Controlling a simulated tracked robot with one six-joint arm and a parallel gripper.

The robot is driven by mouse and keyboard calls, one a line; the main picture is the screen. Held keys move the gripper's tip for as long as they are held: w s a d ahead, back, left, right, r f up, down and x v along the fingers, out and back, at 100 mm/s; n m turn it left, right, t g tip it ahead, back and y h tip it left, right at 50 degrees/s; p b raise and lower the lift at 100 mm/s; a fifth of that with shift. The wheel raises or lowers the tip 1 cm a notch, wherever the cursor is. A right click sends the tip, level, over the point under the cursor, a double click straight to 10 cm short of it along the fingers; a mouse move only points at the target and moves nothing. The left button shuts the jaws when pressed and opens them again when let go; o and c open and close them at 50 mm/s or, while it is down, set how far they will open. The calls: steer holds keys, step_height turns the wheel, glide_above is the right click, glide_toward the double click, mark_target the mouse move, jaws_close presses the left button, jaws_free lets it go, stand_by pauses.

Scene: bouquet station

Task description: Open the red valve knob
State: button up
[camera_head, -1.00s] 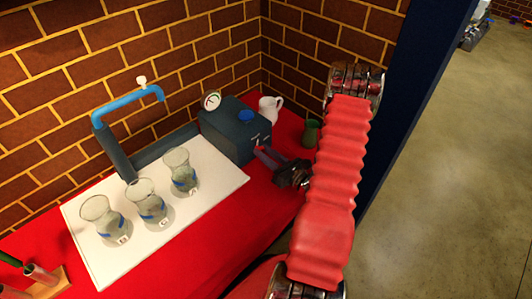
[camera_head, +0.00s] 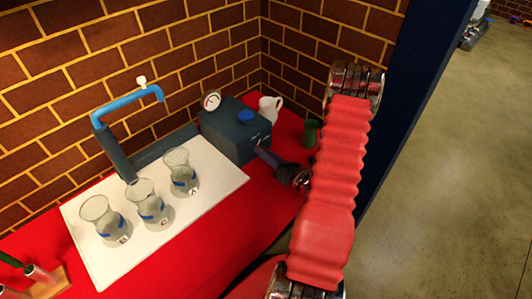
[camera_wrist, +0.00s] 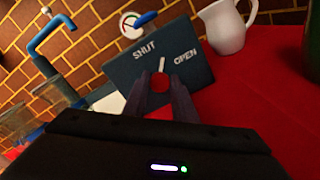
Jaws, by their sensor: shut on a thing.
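The red valve knob (camera_wrist: 159,84) sits on the front of a dark grey box (camera_wrist: 125,70), between my fingertips in the wrist view. My gripper (camera_wrist: 160,80) is shut on it, and it also shows at the box front in the head view (camera_head: 258,149). The box face reads SHUT at upper left and OPEN at right. A white pointer mark (camera_wrist: 162,65) above the knob stands between the two words, nearly upright in the wrist view. In the head view my gripper hides the knob.
A gauge (camera_head: 211,100) and a blue knob (camera_head: 246,116) are on top of the box. A white jug (camera_head: 270,108) and a green vessel (camera_head: 311,132) stand right of it. Glass vases (camera_head: 180,172) stand on a white board (camera_head: 200,210) below a blue spout (camera_head: 125,105).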

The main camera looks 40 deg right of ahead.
steer(key=shift+d, duration=0.15)
steer(key=o, duration=1)
steer(key=shift+s, duration=0.1)
steer(key=shift+s+d+f, duration=0.1)
steer(key=shift+s, duration=6.75)
